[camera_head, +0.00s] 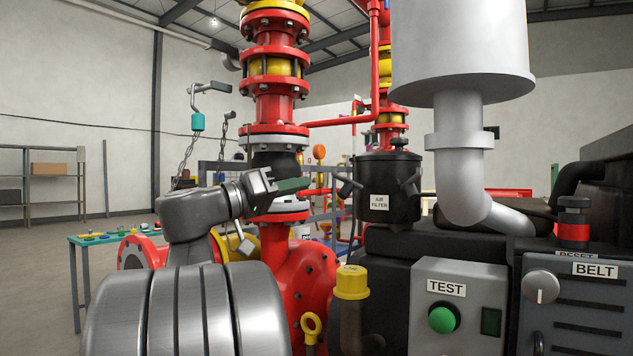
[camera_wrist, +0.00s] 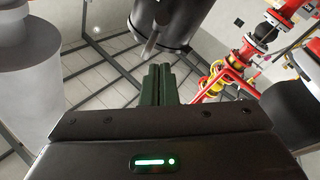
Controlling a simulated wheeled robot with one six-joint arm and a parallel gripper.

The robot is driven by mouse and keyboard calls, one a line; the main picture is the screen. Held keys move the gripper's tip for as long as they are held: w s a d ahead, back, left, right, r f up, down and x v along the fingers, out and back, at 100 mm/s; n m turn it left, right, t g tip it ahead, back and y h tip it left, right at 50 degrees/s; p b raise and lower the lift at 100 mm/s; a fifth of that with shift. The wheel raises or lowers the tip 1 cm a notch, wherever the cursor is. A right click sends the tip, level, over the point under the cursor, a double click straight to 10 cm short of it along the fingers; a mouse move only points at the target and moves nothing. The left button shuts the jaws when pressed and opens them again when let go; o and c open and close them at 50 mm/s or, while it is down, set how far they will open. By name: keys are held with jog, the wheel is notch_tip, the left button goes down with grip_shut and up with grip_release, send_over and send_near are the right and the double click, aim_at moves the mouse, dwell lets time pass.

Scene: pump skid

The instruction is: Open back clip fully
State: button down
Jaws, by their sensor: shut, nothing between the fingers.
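The air filter (camera_head: 388,203) is a black canister with a white label in the head view. A dark clip (camera_head: 346,184) sticks out from its left side, and another clip (camera_head: 411,184) sticks out on the right. I cannot tell which one is the back clip, or how far either is open. My gripper (camera_head: 304,183) is shut and empty, left of the canister and apart from the left clip. In the wrist view the dark green fingers (camera_wrist: 160,70) lie together below the canister (camera_wrist: 185,18). A grey clip lever (camera_wrist: 150,45) hangs from the canister just beyond the fingertips.
A large grey exhaust cylinder (camera_head: 462,45) and its bent pipe stand right of the filter. Red pipework (camera_head: 275,110) rises behind my arm. A yellow cap (camera_head: 351,282) and the TEST box (camera_head: 452,300) are in front. Open space shows left of the filter.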

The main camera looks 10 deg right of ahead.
jog(key=v, duration=0.7)
jog(key=w+d+r+g+y+p, duration=0.1)
jog(key=d+r+y+p, duration=0.2)
jog(key=p, duration=0.7)
jog(key=w+d+r+y+p, duration=0.2)
jog(key=d+y+p, duration=0.1)
jog(key=d+p, duration=0.5)
jog(key=w+d+r+n+g+y+p, duration=0.1)
jog(key=d+p, duration=0.5)
jog(key=p, duration=0.7)
jog(key=shift+w+d+r+g+y, duration=0.15)
jog(key=shift+w+r+y, duration=0.15)
jog(key=shift+r+y, duration=0.3)
jog(key=shift+w+a+r+g+y, duration=0.15)
jog(key=shift+w+r+y, duration=0.2)
jog(key=shift+r, duration=0.4)
jog(key=shift+s+d+r+y+p, duration=0.15)
jog(key=shift+y+p, duration=0.2)
jog(key=shift+p, duration=0.65)
jog(key=shift+w+b, duration=0.25)
jog(key=shift+b, duration=0.05)
jog(key=shift+w+r, duration=0.15)
jog(key=shift+r, duration=0.05)
